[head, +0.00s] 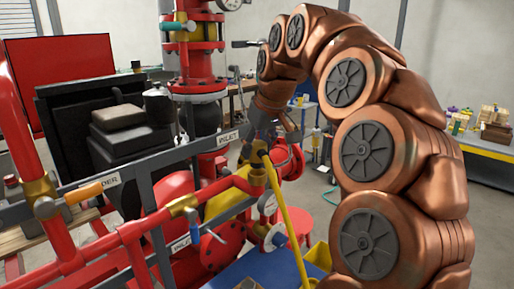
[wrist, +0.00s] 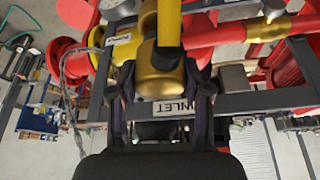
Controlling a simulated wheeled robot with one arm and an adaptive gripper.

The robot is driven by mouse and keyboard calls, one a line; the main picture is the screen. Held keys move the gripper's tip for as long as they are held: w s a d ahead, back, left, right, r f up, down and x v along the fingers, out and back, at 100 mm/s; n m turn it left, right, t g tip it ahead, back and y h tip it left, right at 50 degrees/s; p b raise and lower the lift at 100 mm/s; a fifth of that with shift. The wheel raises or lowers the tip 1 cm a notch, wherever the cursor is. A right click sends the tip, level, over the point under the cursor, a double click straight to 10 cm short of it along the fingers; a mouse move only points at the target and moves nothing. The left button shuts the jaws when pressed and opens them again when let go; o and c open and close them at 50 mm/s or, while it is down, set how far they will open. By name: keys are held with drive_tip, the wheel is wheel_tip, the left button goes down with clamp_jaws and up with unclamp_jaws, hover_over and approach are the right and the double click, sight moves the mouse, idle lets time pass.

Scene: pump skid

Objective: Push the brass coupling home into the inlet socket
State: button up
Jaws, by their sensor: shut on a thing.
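My gripper (wrist: 162,78) is shut on the brass coupling (wrist: 158,82), with a dark finger on each side of it. A yellow hose (wrist: 169,22) runs from the coupling to the top edge of the wrist view. In the head view my gripper (head: 261,143) is at the end of the copper arm, and the hose (head: 291,222) hangs below it. A red pipe (head: 215,193) ends at brass fittings just under the gripper. The inlet socket is not clearly seen behind the coupling and fingers, and I cannot tell how deep the coupling sits.
A grey frame rail (head: 150,164) with an INLET label (head: 229,137) crosses close to the gripper; the label also shows in the wrist view (wrist: 173,106). A pressure gauge (head: 267,202) and red flanges stand close by. Open floor lies to the right, before a workbench (head: 488,152).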

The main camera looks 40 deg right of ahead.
sight(258, 158)
drive_tip(key=shift+f+b, duration=1.3)
drive_tip(key=shift+f, duration=0.45)
idle(0.8)
drive_tip(key=o, duration=1.4)
drive_tip(key=shift+c, duration=0.2)
drive_tip(key=shift+r, duration=0.15)
drive_tip(key=shift+v, duration=3.65)
drive_tip(key=shift+a, duration=0.1)
